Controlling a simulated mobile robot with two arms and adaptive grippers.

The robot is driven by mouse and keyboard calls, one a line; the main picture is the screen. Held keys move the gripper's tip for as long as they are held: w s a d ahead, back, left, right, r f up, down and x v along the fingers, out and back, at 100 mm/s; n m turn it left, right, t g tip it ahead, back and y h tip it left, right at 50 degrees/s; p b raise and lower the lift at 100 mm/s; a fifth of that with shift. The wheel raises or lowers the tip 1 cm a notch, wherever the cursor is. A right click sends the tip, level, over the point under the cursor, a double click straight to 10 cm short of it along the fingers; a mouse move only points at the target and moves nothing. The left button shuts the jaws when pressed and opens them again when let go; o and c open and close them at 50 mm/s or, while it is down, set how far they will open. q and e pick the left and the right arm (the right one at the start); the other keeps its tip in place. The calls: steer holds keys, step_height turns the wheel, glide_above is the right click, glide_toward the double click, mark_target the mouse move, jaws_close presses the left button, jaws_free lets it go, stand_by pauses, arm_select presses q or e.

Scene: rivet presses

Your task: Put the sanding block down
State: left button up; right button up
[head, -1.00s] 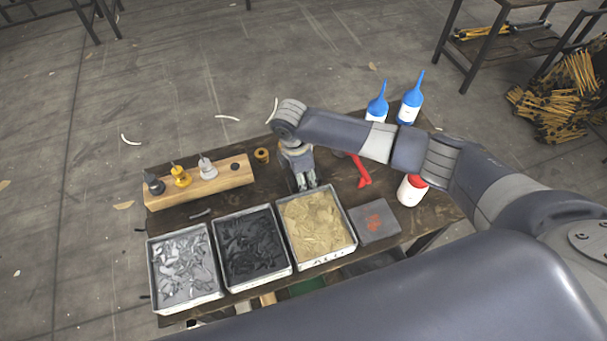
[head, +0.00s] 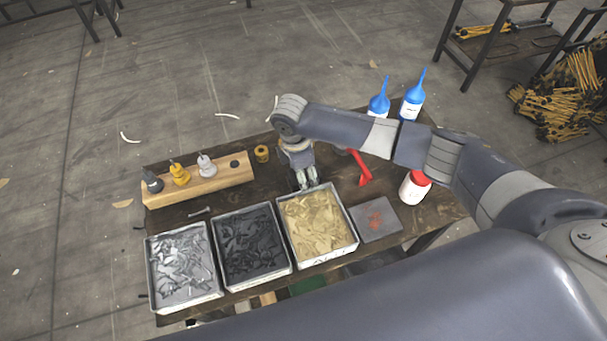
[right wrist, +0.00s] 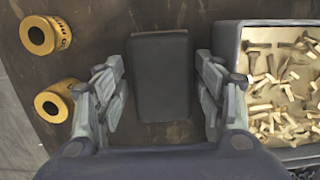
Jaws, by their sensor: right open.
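The sanding block appears to be the dark, flat rectangular block (right wrist: 161,75) lying on the brown table in the right wrist view. My right gripper (right wrist: 160,88) is open, with one finger on each side of the block and a visible gap on both sides. In the head view my right gripper (head: 305,179) points down at the table just behind the bin of tan pieces. The block is hidden behind the gripper there. My left gripper is not in view.
Bins of silver (head: 183,303), dark (head: 238,288) and tan pieces (head: 322,262) line the table's front. A wooden stand (head: 215,187), yellow roll (head: 262,154), red tool (head: 359,168), grey pad (head: 375,232), white bottle (head: 410,193) and blue-topped bottles (head: 412,105) surround the gripper.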

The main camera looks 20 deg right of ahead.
step_height(320, 180, up, 11)
steer(key=a+b, duration=0.1)
steer(key=shift+a+b, duration=0.15)
steer(key=shift+b, duration=0.2)
